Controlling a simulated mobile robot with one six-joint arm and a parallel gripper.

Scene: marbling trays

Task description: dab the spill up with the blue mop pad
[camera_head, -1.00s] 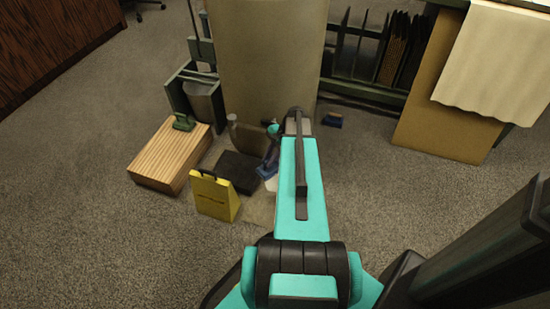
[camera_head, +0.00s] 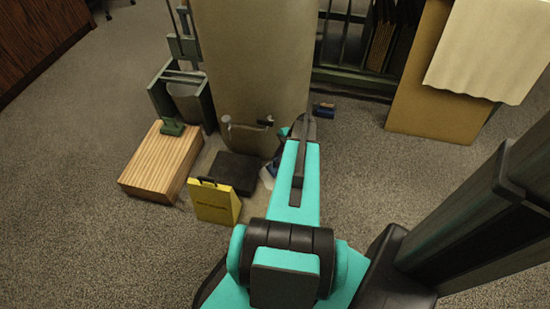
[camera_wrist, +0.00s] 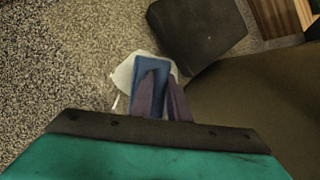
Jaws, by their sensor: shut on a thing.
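The blue mop pad (camera_wrist: 150,72) is between the fingers of my gripper (camera_wrist: 160,92) in the wrist view, and the gripper is shut on it. A pale, whitish patch (camera_wrist: 123,74) that looks like the spill shows on the floor around and under the pad. I cannot tell whether the pad touches it. In the head view, my arm hides most of the gripper; a bit of the pad (camera_head: 273,167) and of the pale patch (camera_head: 267,180) show left of the arm.
A black block (camera_head: 234,172) lies beside the patch, with a yellow sign (camera_head: 214,203) in front. A wooden box (camera_head: 153,163) stands left. A large beige tank (camera_head: 253,75) with a tap rises behind. A small blue-and-brown item (camera_head: 323,110) lies right of it. Carpet at right is clear.

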